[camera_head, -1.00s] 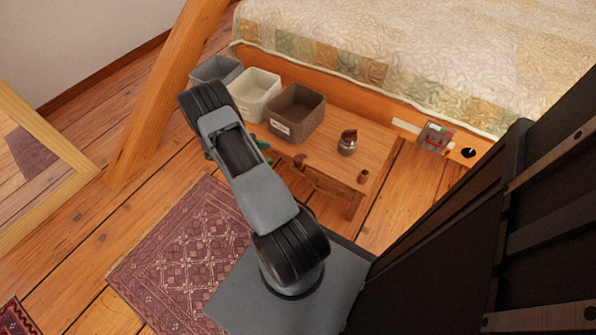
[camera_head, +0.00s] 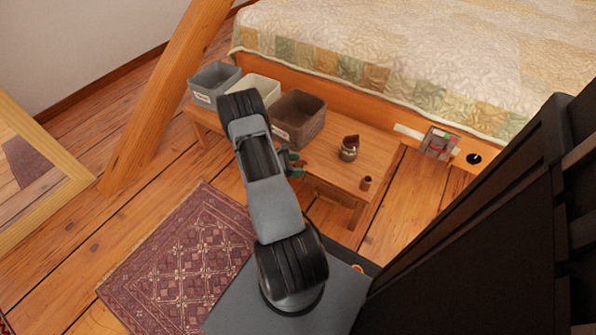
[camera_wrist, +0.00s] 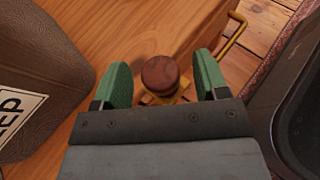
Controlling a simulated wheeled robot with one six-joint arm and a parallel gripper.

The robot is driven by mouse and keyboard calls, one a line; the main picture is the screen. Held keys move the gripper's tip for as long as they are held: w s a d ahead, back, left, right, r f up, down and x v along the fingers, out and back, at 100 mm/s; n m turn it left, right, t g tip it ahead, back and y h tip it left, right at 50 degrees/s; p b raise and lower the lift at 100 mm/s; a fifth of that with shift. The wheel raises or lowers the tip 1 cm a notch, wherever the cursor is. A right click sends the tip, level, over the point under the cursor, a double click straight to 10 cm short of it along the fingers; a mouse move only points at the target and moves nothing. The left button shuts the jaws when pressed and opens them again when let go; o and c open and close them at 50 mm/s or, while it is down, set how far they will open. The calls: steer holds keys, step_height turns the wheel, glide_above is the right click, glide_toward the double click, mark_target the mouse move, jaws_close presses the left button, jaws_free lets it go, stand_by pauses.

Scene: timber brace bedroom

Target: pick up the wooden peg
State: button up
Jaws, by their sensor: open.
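A round, reddish-brown top (camera_wrist: 160,75), which looks like the wooden peg seen from above, sits between my fingertips in the wrist view. My gripper (camera_wrist: 158,84) is open, with a green finger on each side and a gap to each. Its lower part is hidden by the gripper body; a bit of yellow shows beside it. In the head view my gripper (camera_head: 291,162) is over the front edge of the wooden bench (camera_head: 375,150), partly behind my arm. A small brown cylinder (camera_head: 366,183) stands at the bench's right front corner; I cannot tell whether it is another peg.
A brown bin (camera_head: 312,122), with a label seen in the wrist view (camera_wrist: 20,112), stands close left of my gripper. A white bin (camera_head: 262,88) and grey bin (camera_head: 205,90) stand farther left. A pot with a brown top (camera_head: 349,150) is on the bench. A timber brace (camera_head: 160,105) rises at left.

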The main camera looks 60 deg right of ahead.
steer(key=shift+b+x, duration=0.35)
steer(key=shift+x, duration=1.05)
steer(key=c, duration=1)
steer(key=shift+o, duration=0.2)
